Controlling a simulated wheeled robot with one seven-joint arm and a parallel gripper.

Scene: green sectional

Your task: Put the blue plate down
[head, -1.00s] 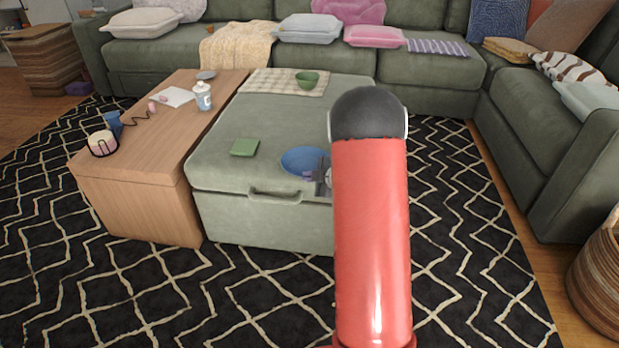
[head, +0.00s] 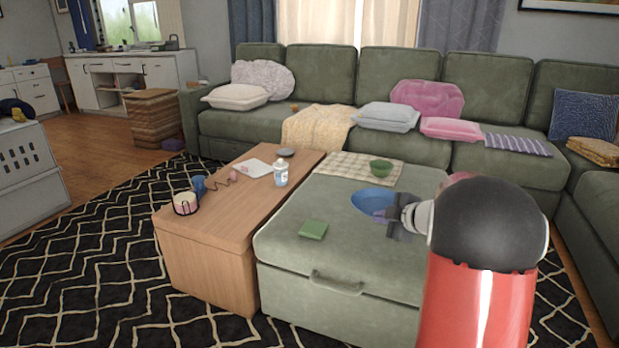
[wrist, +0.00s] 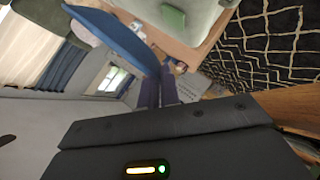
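The blue plate (head: 374,202) is in my gripper (head: 396,213), which grips it by its near right rim in the head view. It appears held over the green ottoman (head: 290,245), close to the checkered cloth (head: 340,168); the gap beneath it cannot be told. In the wrist view the plate (wrist: 115,38) is seen nearly edge-on, reaching to the upper left from the fingers of my gripper (wrist: 158,88). My gripper is shut on its rim. My red and black arm hides the ottoman's right side.
A small green square item (head: 313,230) lies on the ottoman's front left. The wooden table (head: 225,230) beside it holds a bottle (head: 281,173), a cup and a candle. The ottoman's front middle is clear.

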